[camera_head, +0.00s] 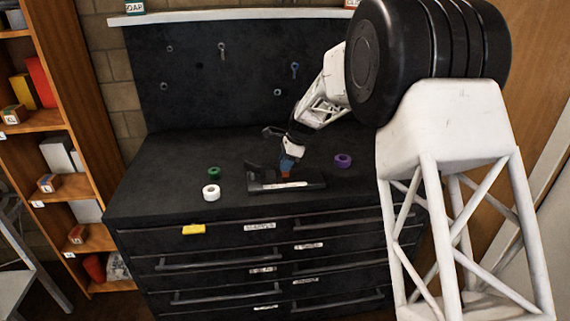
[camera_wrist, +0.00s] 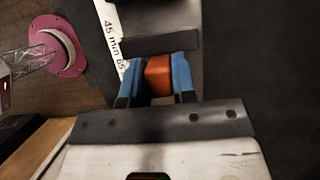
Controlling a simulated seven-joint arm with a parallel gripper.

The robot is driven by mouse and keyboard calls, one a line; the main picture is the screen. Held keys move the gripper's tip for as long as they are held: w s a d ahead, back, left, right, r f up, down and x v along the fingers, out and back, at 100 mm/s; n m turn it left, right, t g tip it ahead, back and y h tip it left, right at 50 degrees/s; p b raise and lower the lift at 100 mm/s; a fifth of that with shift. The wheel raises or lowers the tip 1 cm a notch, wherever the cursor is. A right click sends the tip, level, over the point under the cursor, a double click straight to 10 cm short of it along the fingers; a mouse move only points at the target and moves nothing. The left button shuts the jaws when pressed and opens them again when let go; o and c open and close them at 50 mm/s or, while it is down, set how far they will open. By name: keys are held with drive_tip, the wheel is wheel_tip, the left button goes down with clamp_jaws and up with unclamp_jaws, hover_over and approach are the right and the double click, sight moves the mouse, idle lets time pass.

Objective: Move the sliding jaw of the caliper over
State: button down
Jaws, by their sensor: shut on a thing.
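The caliper (camera_head: 262,187) lies on the black bench top, a dark body with a pale scale strip along its front. A raised dark jaw stands at its left end. In the wrist view the white scale strip (camera_wrist: 108,35) shows printed figures, "45 mm 65", beside dark blocks of the caliper (camera_wrist: 160,44). My gripper (camera_head: 289,163) comes down over the caliper. Its two blue fingers (camera_wrist: 157,68) are shut on an orange block (camera_wrist: 159,78), the grip of the sliding jaw. The orange block also shows low between the fingers in the head view (camera_head: 286,174). The fingers hide part of the caliper.
A green roll (camera_head: 214,173) and a white roll (camera_head: 211,192) stand left of the caliper. A purple roll (camera_head: 343,160) stands to its right. A dark tool panel (camera_head: 240,75) rises behind. Drawers lie below the front edge.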

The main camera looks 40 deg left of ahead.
sight(297, 175)
drive_tip(key=shift+w+d, duration=1.55)
drive_tip(key=shift+w, duration=0.05)
drive_tip(key=c, duration=0.9)
unclamp_jaws()
drive_tip(key=shift+d, duration=0.1)
drive_tip(key=shift+v, duration=3.95)
